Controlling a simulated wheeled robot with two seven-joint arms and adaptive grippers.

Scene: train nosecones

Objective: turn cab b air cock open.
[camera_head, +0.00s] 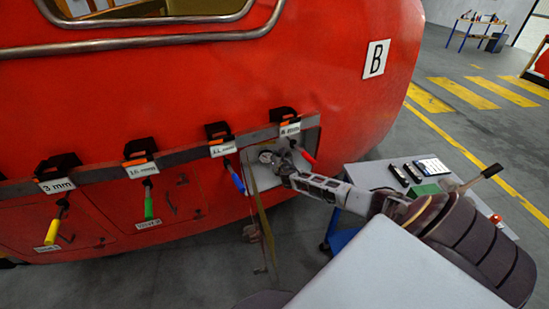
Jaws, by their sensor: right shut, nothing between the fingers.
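The red cab nose (345,85) carries a white plate with a black B (375,58). Low on it, an open pale recess (263,178) shows behind my right gripper (272,158). The gripper is shut and empty, with its tips at the recess; I cannot tell whether they touch anything inside. The air cock cannot be made out clearly, as the gripper and arm cover much of that area. My left gripper is not in view.
A grey cart (370,174) with small items stands right of the nose. Open floor lies beyond.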

